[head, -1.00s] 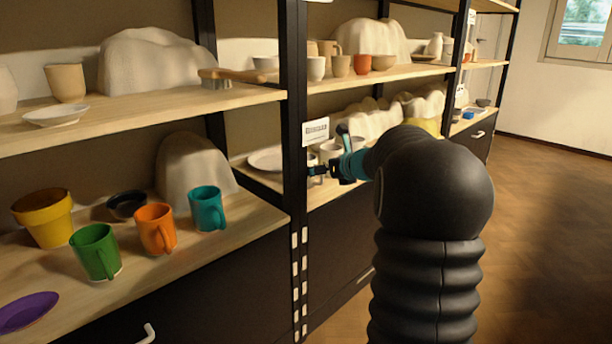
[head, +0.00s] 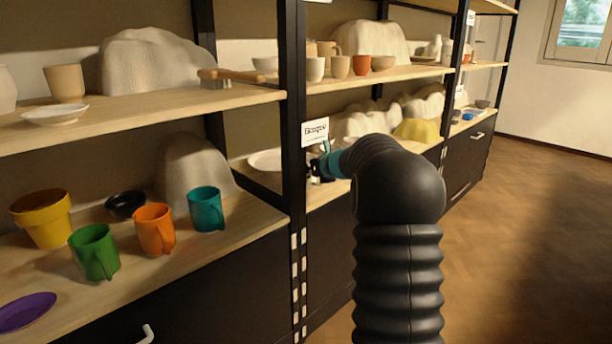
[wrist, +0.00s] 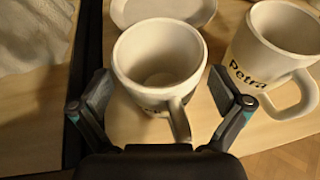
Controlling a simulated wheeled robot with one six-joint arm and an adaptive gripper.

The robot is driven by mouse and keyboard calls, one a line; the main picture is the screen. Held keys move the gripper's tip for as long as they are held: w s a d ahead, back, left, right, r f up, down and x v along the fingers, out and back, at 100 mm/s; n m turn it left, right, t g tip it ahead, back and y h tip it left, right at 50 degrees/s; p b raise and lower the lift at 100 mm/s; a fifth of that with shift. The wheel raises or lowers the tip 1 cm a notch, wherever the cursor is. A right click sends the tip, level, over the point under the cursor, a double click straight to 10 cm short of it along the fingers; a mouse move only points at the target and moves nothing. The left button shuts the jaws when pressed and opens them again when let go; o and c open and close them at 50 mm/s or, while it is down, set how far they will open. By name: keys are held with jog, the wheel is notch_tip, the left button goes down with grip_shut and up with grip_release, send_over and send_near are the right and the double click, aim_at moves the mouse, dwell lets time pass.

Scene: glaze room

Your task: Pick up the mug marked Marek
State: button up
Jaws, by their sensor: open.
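In the wrist view a white mug (wrist: 158,60) stands upright between the spread fingers of my gripper (wrist: 163,94), its handle pointing toward the palm. Dark lettering on its side is mostly hidden, so I cannot read its name. A second white mug (wrist: 272,50) to the right is marked "Petra". No mug marked Marek is readable. In the head view my gripper (head: 322,166) is at the lower shelf just right of the black upright, and hides most of what stands there.
A pale plate (wrist: 165,10) lies behind the middle mug. Left of the black upright (head: 293,130) are a green mug (head: 94,251), an orange mug (head: 153,228) and a teal mug (head: 205,208). Covered lumps (head: 375,122) stand behind my arm.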

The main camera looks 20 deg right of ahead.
jog(key=c, duration=1.3)
jog(key=shift+r, duration=0.1)
